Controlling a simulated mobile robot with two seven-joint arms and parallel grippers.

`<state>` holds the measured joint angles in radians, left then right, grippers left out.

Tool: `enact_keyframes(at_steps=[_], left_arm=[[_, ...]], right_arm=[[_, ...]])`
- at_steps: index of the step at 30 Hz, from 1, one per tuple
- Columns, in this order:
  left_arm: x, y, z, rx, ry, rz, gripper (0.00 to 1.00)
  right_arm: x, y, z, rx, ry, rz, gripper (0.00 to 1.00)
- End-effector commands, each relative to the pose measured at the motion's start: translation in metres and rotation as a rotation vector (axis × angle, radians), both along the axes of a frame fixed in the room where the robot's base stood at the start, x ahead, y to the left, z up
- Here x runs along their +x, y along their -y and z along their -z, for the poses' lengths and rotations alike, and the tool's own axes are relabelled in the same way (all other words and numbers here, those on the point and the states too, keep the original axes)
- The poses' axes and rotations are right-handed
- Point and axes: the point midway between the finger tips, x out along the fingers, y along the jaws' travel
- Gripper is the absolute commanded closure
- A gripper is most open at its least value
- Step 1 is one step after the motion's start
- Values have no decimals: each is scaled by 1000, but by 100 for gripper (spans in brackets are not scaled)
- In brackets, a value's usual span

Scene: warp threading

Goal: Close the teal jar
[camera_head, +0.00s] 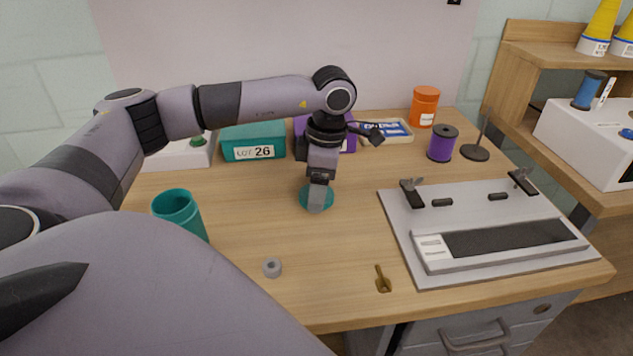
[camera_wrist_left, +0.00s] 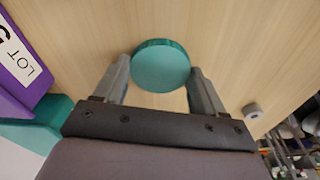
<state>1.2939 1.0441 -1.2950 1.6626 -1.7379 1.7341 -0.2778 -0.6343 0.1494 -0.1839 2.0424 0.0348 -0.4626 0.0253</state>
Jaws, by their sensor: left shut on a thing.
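The teal jar (camera_head: 176,208) stands upright and open at the left front of the table, partly hidden behind my left arm. A round teal lid (camera_head: 304,198) is at the middle of the table, under my left gripper (camera_head: 318,203). In the left wrist view the lid (camera_wrist_left: 160,66) sits flat between the two fingertips of my left gripper (camera_wrist_left: 158,78), which is shut on its rim. I cannot tell whether the lid touches the table. The lid and the jar are apart. My right gripper is not in view.
A teal box (camera_head: 250,143) and a purple box (camera_head: 345,142) stand at the back. An orange jar (camera_head: 424,106) and purple spool (camera_head: 441,146) stand back right. A grey board device (camera_head: 500,235) fills the right. A grey ring (camera_head: 272,268) and brass piece (camera_head: 383,282) lie in front.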

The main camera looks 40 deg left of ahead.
Motion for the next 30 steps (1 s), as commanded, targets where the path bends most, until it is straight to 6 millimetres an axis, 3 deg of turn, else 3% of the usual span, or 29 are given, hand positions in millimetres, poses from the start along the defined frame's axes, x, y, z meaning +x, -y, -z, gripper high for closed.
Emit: enact_keyframes(at_steps=[5, 11, 17, 22, 24, 30], left_arm=[[0, 0, -2, 0, 1, 0, 58], [1, 0, -20, 0, 3, 0, 58], [1, 0, -65, -1, 7, 1, 58], [1, 1, -121, -2, 7, 0, 58], [1, 0, -144, 1, 6, 0, 58], [1, 0, -180, 1, 3, -1, 58]], right_arm=[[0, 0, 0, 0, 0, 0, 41], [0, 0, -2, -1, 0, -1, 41], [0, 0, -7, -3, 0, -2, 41], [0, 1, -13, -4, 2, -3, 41], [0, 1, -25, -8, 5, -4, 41], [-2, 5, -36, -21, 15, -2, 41]])
